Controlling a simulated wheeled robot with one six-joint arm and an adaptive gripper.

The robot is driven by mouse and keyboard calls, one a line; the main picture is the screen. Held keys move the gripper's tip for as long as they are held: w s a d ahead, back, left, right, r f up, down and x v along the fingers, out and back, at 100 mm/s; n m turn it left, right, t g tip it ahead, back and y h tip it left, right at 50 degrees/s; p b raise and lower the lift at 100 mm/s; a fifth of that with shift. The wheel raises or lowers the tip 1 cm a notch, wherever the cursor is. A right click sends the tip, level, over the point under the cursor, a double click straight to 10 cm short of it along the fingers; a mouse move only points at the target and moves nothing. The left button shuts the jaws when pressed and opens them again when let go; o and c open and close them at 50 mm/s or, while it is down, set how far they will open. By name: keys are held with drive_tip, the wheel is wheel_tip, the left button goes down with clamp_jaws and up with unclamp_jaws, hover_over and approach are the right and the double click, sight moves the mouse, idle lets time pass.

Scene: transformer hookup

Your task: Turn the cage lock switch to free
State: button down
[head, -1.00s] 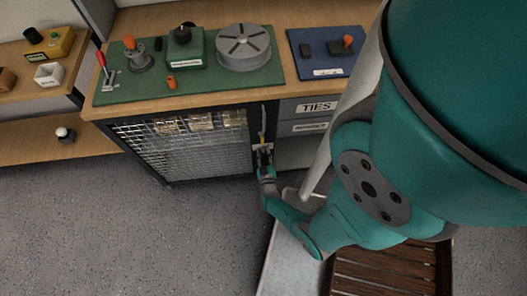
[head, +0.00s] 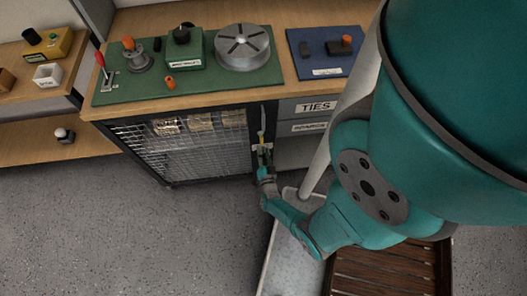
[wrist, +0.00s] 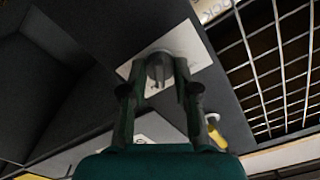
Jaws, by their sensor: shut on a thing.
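The lock switch shows in the wrist view as a round grey knob (wrist: 159,66) on a white plate (wrist: 185,45) set in a dark panel. My gripper (wrist: 157,88) has one finger on each side of the knob and is shut on it. In the head view my gripper (head: 264,158) is at the right edge of the mesh cage (head: 190,145), below the worktop, and covers most of the switch. The cage's wire mesh also shows in the wrist view (wrist: 275,60). The switch's position marks cannot be read.
A wooden worktop (head: 275,92) with a green mat (head: 110,88) and a blue mat (head: 325,63) of fittings lies above the cage. Drawers (head: 305,107), one labelled TIES, stand to the right. A slatted wooden platform (head: 385,272) lies on the floor at lower right.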

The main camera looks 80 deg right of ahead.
drive_tip(key=shift+m, duration=1.1)
drive_tip(key=c, duration=0.9)
unclamp_jaws()
drive_tip(key=shift+a, duration=0.1)
drive_tip(key=shift+v, duration=5.85)
drive_tip(key=shift+s, duration=0.1)
